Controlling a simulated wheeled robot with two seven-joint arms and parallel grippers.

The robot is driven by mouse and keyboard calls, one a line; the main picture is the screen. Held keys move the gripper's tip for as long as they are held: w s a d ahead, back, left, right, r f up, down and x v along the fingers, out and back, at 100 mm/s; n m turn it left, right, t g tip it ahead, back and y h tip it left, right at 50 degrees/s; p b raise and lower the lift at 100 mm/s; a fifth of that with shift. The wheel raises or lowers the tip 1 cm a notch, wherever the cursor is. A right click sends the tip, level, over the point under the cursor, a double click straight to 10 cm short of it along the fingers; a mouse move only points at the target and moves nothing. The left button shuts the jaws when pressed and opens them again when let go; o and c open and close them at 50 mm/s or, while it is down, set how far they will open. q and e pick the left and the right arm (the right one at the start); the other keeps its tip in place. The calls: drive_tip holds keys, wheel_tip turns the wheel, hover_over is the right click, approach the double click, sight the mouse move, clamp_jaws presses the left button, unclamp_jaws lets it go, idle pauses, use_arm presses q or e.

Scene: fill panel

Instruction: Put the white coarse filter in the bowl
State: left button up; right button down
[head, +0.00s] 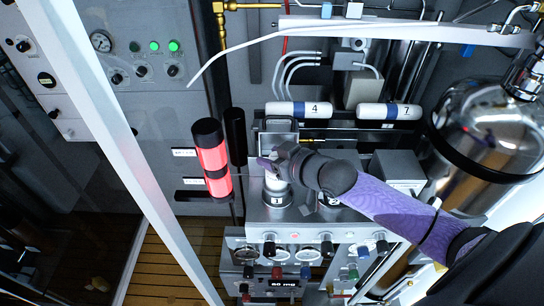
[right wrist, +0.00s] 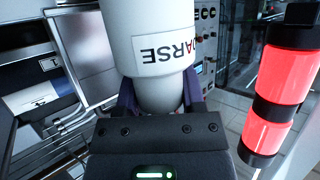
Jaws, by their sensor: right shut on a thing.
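The white coarse filter (right wrist: 150,28) fills the top of the right wrist view, with part of its label reading "ARSE". The purple fingers of my right gripper (right wrist: 160,95) are shut around its narrower neck. In the head view my right gripper (head: 273,165) is over the left metal bowl (head: 277,200) on the panel's ledge, with a white part of the filter (head: 275,183) showing just below it. I cannot tell whether the filter is inside the bowl or just above it. A second round holder (head: 330,203) beside it is partly hidden by my arm. My left gripper is not in view.
A red light tower (head: 212,158) stands close left of the gripper, and also shows at right in the wrist view (right wrist: 285,85). White cylinders numbered 4 (head: 298,109) and 7 (head: 390,111) lie above. Gauges and knobs (head: 300,250) are below. A shiny steel vessel (head: 485,140) is at right.

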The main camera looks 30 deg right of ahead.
drive_tip(key=shift+s, duration=0.1)
drive_tip(key=shift+f+b, duration=0.3)
drive_tip(key=shift+f, duration=0.25)
drive_tip(key=shift+c, duration=1)
unclamp_jaws()
drive_tip(key=shift+r, duration=0.25)
drive_tip(key=shift+r+p, duration=0.45)
drive_tip(key=shift+r, duration=0.1)
drive_tip(key=p+v, duration=0.1)
drive_tip(key=v, duration=1)
drive_tip(key=shift+s+d, duration=0.15)
drive_tip(key=shift+s, duration=0.3)
